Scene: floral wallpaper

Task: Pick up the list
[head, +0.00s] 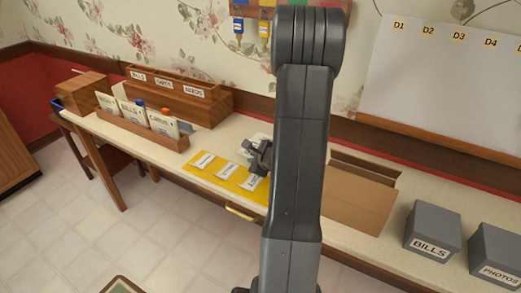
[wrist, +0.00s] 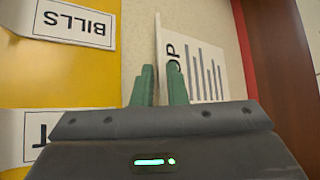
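My gripper (wrist: 160,78) shows two green fingers with a narrow gap between them in the wrist view. A white sheet with dark bars and large letters, apparently the list (wrist: 203,70), is just beyond the fingers. Its left edge runs down into the gap, and the right finger covers part of it. I see no finger pressed on the sheet. In the head view my gripper (head: 259,158) is over the table at the right end of the yellow mat, partly hidden by my arm.
The yellow mat (head: 207,172) bears white labels, one reading BILLS (wrist: 72,24). Wooden organisers (head: 178,95) stand at the left. An open cardboard box (head: 355,200) and grey boxes (head: 432,229) stand at the right. The wall rises close behind the table.

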